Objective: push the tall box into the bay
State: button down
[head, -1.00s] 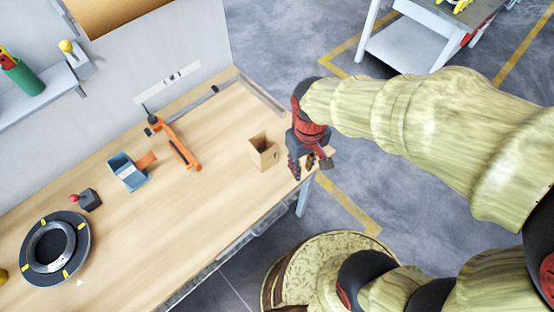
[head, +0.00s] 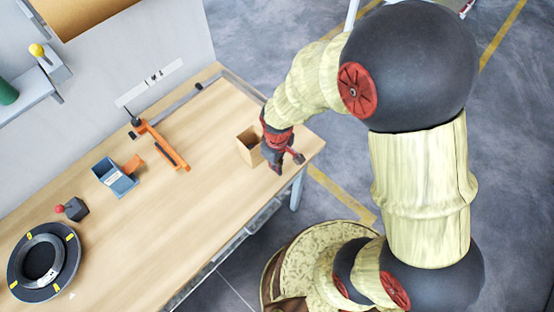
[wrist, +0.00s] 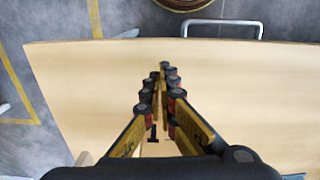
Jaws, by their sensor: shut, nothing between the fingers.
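The tall box (head: 248,150) is a tan, open-topped carton. It stands upright near the right end of the wooden table in the head view. My gripper (head: 275,170) points down at its near right side, and my wrist partly covers the box's right side. I cannot tell whether they touch. I cannot clearly make out the bay.
On the table (head: 190,230) are an orange tool (head: 162,145), a blue bin (head: 115,176), a red-knobbed dark block (head: 72,209) and a black ring (head: 70,262). A grey rail (head: 190,97) lies toward the back. The front middle of the table is clear.

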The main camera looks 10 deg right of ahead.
jog(key=shift+w+a+f, duration=0.3)
jog(key=shift+w+a, duration=0.15)
jog(key=shift+w, duration=0.15)
jog(key=shift+w+a+f, duration=0.3)
jog(key=shift+w+a, duration=0.1)
jog(key=shift+w, duration=0.2)
jog(key=shift+w+a+r, duration=0.1)
jog(key=shift+w+a, duration=0.25)
jog(key=shift+w, duration=0.05)
jog(key=shift+w, duration=0.1)
jog(key=w+a, duration=0.3)
jog(key=w, duration=0.2)
jog(key=w+a, duration=0.4)
jog(key=w, duration=0.1)
jog(key=w+a+p, duration=0.1)
jog(key=w+a, duration=0.3)
jog(key=w, duration=0.1)
jog(key=shift+s, duration=0.15)
